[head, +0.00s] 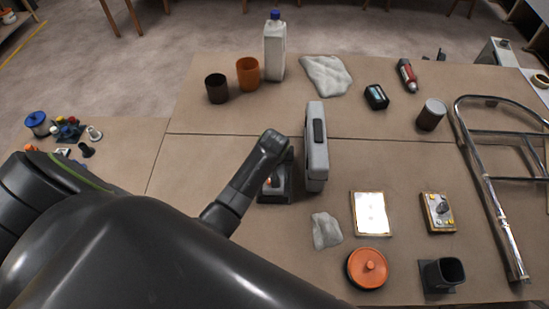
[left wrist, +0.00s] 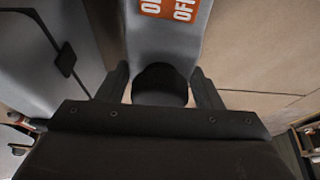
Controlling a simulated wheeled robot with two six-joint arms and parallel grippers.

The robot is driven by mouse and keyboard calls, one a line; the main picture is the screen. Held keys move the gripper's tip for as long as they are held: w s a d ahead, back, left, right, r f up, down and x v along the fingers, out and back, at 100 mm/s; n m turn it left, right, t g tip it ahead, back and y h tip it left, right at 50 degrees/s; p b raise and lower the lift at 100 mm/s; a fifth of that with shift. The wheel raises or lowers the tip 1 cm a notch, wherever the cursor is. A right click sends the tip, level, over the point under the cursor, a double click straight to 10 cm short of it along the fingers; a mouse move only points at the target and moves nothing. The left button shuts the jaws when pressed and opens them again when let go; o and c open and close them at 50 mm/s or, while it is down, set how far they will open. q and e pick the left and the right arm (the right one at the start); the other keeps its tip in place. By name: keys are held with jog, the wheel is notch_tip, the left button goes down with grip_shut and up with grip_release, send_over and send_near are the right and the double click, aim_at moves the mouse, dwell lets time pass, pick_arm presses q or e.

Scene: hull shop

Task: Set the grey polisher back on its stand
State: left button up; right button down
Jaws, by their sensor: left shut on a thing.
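My left gripper (head: 275,180) is low over the middle of the table in the head view. In the left wrist view its fingers (left wrist: 172,88) are shut around the dark round part of the grey polisher (left wrist: 150,42), whose body carries an orange ON/OFF label. In the head view my arm and gripper hide most of the polisher; I cannot tell whether it touches the table. A dark, open-topped holder on a flat base (head: 443,272), which looks like the stand, is at the front right and appears empty. My right gripper is not in view.
A tall grey case (head: 316,150) with a black handle stands close right of my left gripper. A crumpled cloth (head: 326,230), a white-topped box (head: 371,213), an orange round lid (head: 367,268) and a switch box (head: 438,212) lie toward the stand. A metal rail (head: 490,190) borders the right.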

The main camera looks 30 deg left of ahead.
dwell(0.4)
pick_arm(q)
jog(key=shift+r+p, duration=0.1)
jog(key=shift+p, duration=0.25)
jog(key=shift+f+b, duration=0.4)
jog(key=shift+f, duration=0.2)
dwell(0.6)
jog(key=o, duration=0.8)
jog(key=shift+o, duration=0.2)
jog(key=shift+s, duration=0.15)
